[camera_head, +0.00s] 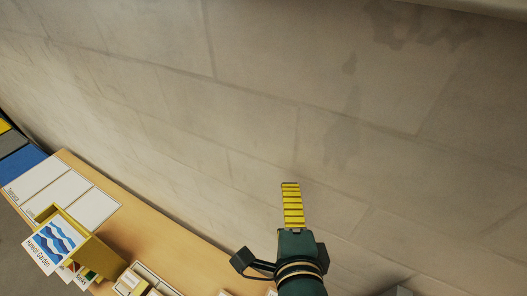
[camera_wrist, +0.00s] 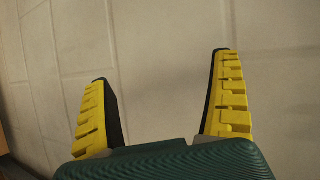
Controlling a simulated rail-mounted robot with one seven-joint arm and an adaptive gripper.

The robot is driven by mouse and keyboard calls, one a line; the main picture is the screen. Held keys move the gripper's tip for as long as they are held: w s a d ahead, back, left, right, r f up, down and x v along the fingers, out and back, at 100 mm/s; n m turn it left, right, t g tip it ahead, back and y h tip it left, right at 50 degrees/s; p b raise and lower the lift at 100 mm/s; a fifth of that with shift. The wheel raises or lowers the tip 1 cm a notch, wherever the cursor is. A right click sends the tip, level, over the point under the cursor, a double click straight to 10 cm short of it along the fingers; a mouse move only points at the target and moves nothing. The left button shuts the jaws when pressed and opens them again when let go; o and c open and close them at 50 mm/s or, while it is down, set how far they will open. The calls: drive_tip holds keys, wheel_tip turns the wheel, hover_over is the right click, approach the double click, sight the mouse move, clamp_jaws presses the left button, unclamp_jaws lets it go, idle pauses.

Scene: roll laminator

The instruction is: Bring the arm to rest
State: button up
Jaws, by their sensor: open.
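My gripper (camera_head: 292,206) is raised in front of the grey block wall in the head view, at the lower middle. From there its yellow ridged fingers line up as one strip pointing up the picture. In the wrist view my gripper (camera_wrist: 160,100) shows both yellow fingers with dark inner pads, spread wide apart. Nothing is between them; only bare wall shows behind. The fingers look clear of the table and the things on it.
A wooden table (camera_head: 185,232) runs along the wall at the lower left. It bears white sheets (camera_head: 62,195), a yellow holder (camera_head: 97,256) with printed cards (camera_head: 55,243), and a pale tray (camera_head: 150,280). Blue and grey blocks (camera_head: 20,165) stand at the left edge. The wall area above is clear.

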drive_tip(key=r+n+t, duration=0.1)
drive_tip(key=r+n, duration=0.1)
drive_tip(key=r, duration=0.3)
drive_tip(key=s+d+r+n+t, duration=0.1)
drive_tip(key=r+n+t, duration=0.1)
drive_tip(key=r, duration=0.3)
drive_tip(key=d+r+n+t, duration=0.1)
drive_tip(key=r, duration=0.4)
drive_tip(key=shift+s+n+t+h+p, duration=0.2)
drive_tip(key=shift+n+t+h+p, duration=0.1)
drive_tip(key=shift+n+p, duration=0.1)
drive_tip(key=s+r+n+t, duration=0.3)
drive_tip(key=r+n, duration=0.5)
drive_tip(key=n, duration=0.4)
drive_tip(key=shift+s+t, duration=0.3)
drive_tip(key=shift+s, duration=0.2)
drive_tip(key=shift+f, duration=0.1)
